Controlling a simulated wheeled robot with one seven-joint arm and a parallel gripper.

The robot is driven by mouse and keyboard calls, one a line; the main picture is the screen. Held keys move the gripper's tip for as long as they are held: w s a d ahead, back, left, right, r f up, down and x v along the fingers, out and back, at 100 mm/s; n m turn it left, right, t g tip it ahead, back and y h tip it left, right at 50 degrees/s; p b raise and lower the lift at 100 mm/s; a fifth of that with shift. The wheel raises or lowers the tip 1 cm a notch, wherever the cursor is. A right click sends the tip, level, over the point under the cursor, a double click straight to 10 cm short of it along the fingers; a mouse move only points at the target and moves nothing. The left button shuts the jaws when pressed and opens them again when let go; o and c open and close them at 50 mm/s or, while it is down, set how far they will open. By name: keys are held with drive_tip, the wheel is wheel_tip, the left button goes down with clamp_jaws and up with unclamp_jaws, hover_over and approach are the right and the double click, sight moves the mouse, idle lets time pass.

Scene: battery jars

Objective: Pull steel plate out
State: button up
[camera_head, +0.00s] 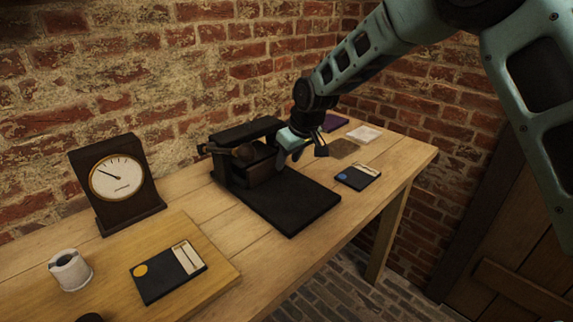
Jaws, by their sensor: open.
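A dark apparatus (250,162) stands on the wooden table, with a flat black base (291,205) in front of it. A dark rounded part (249,152) shows at its upper front. I cannot pick out a steel plate for certain; it may be hidden in the apparatus or behind my gripper. My gripper (301,155) is open at the apparatus's right side, pointing down. I see nothing held between its fingers. Whether it touches the apparatus is unclear.
A dial gauge (117,178), a white cup (70,270) and a dark card with a yellow dot (168,270) are at left. A blue-marked dark card (357,176), white piece (364,134), brown patch (343,149) and purple item (334,122) lie right. Brick walls stand behind.

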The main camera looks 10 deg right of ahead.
drive_tip(key=shift+x, duration=1.4)
drive_tip(key=shift+c, duration=0.3)
clamp_jaws()
